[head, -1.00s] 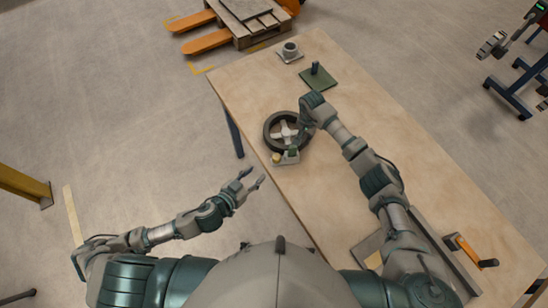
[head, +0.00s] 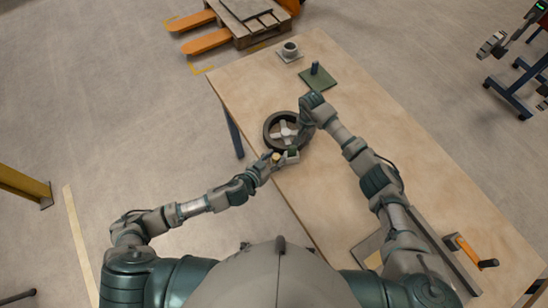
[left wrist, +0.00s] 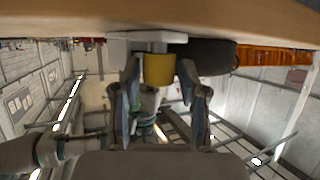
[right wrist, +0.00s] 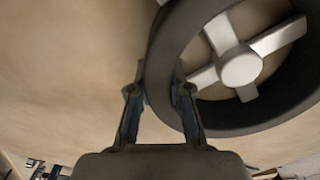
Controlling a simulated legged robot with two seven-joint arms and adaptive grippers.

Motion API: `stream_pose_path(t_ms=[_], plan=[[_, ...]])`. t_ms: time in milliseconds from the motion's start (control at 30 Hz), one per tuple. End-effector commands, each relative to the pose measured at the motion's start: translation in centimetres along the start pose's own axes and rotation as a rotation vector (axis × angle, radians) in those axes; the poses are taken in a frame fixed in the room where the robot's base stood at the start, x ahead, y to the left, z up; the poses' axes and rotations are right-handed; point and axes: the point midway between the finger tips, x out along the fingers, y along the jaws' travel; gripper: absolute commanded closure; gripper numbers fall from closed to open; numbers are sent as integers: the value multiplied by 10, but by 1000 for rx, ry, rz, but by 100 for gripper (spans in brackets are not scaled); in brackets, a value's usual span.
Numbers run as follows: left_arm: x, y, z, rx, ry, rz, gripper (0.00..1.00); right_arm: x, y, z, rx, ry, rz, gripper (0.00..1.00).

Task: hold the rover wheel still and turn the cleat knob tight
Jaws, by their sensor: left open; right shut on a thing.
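The rover wheel (head: 285,131) has a dark tyre and pale spokes and lies on the wooden table near its left edge. In the right wrist view its hub and spokes (right wrist: 240,66) show at the upper right. My right gripper (head: 304,128) is shut on the tyre's rim, one finger on each side (right wrist: 160,95). The yellow cleat knob (left wrist: 158,69) sits on a pale block at the wheel's near side. My left gripper (left wrist: 158,85) is open, its fingers on either side of the knob. In the head view the left gripper (head: 272,160) partly covers the knob.
A green plate with an upright peg (head: 317,76) and a grey cup-like part on a small base (head: 290,51) stand at the table's far end. An orange-handled tool (head: 470,250) lies at the near right. The table's middle right is clear.

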Motion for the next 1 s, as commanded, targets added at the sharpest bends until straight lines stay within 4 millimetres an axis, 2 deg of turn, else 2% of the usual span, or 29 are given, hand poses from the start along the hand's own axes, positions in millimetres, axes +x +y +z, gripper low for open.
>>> stream_pose_path(t_ms=[100,267,300,667,1000], plan=[[0,0,0,0,0,0,57,0,0,0,0,0,0,100],[0,0,0,0,0,-1,97,0,0,0,0,0,1,100],[0,0,0,0,0,-1,100,0,0,0,0,0,1,100],[0,-2,1,25,-5,48,100,0,0,0,-1,-1,1,100],[2,-6,-1,123,-3,274,100,0,0,0,-2,-1,0,100]])
